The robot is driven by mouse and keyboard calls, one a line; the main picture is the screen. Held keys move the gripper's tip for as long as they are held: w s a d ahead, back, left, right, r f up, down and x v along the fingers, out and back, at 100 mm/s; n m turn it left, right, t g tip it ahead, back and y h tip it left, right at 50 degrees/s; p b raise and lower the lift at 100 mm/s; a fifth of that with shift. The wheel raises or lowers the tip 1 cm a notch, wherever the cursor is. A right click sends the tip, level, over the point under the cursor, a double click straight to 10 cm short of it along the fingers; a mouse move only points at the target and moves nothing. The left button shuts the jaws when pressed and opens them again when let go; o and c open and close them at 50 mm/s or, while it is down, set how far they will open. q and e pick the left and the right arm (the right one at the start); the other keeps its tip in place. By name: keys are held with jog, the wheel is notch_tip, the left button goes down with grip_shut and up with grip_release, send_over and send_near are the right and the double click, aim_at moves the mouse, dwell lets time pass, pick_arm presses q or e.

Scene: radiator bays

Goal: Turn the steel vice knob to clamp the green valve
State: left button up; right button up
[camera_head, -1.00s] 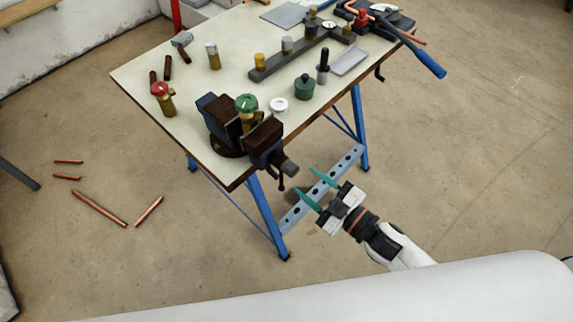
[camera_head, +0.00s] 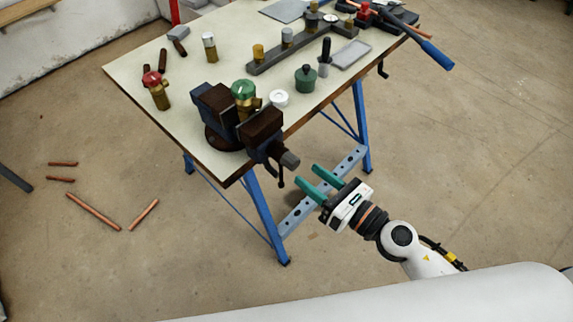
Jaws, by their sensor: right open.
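The vice (camera_head: 262,132) stands at the near corner of the workbench, with dark brown jaws and a blue-grey body. The valve with the green cap (camera_head: 243,90) and brass body stands upright between the jaws; I cannot tell whether the jaws touch it. The steel vice knob (camera_head: 290,160) sticks out at the vice's front end, past the bench edge, with a dark handle bar hanging below it. My right gripper (camera_head: 307,176) is open and empty, its teal fingertips just below and right of the knob, apart from it. My left gripper is not in view.
The workbench (camera_head: 140,75) also bears a red-capped valve (camera_head: 156,90), a green pot (camera_head: 305,78), a white ring (camera_head: 279,98) and a dark rack (camera_head: 300,47) with brass fittings. Copper pipes (camera_head: 94,211) lie on the floor at left. The floor right of the bench is clear.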

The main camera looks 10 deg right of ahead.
aim_at(296, 166)
jog(key=n, duration=0.3)
jog(key=shift+r+p+x, duration=0.2)
jog(key=shift+p+x, duration=0.55)
jog(key=shift+x, duration=0.35)
jog(key=shift+p+x, duration=0.55)
jog(key=shift+x, duration=0.9)
jog(key=shift+f, duration=0.2)
